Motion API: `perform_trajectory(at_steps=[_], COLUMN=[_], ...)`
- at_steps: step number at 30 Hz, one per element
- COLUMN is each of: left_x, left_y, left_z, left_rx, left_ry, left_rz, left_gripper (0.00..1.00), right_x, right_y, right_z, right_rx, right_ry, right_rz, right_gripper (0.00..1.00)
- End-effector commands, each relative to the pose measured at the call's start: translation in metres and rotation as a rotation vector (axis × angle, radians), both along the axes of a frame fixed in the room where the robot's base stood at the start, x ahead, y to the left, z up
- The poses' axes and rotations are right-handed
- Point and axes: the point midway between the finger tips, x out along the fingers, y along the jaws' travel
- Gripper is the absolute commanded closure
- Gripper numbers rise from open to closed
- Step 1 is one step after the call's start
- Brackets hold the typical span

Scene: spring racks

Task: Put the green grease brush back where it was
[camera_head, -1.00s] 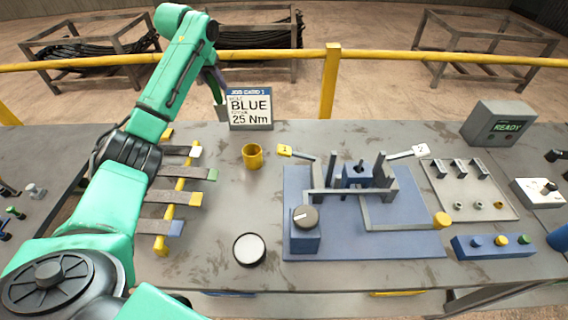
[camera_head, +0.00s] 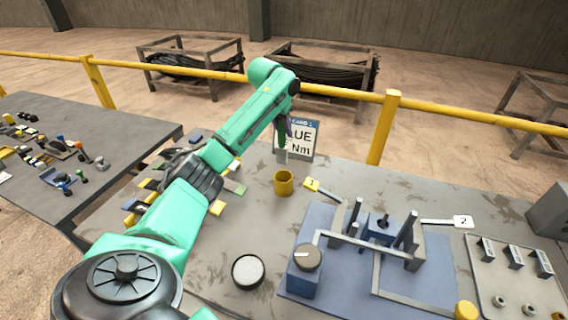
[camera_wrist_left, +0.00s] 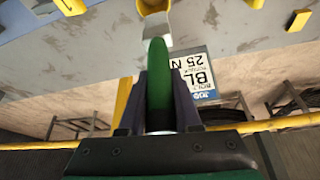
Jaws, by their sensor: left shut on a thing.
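My left gripper (camera_head: 286,128) is shut on the green grease brush (camera_wrist_left: 158,65), which also shows in the head view (camera_head: 281,138). The brush hangs roughly upright with its pale end down. A yellow cup (camera_head: 283,184) stands on the bench just below that end in the head view. The brush's lower end looks just above the cup's rim, apart from it. In the left wrist view the brush handle lies between the two dark fingers, and its pale end is at the top near something yellow. My right gripper is in neither view.
The job card (camera_head: 300,137) stands right behind the brush. A blue fixture (camera_head: 400,264) with upright posts is right of the cup. A round white-topped tin (camera_head: 248,271) is in front.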

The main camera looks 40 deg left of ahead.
Motion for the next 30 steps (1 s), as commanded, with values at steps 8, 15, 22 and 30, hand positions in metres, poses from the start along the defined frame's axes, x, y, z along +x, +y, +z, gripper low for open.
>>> perform_trajectory(at_steps=[8,15,22,30], left_x=[-0.001,-0.001,0.0,0.0], left_y=[-0.001,-0.001,-0.001,-0.001], left_z=[-0.061,-0.095,-0.126,-0.13], left_rx=[-0.001,0.0,0.001,0.0], left_ry=[0.004,0.003,-0.002,-0.001], left_rz=[0.0,0.0,-0.001,0.0], left_gripper=[1.0,1.0,1.0,1.0], right_x=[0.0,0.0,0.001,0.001], right_y=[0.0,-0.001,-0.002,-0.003], right_z=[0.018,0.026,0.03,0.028], right_rx=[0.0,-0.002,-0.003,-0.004], right_ry=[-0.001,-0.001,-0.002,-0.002], right_rz=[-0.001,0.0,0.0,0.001], right_gripper=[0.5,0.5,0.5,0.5])
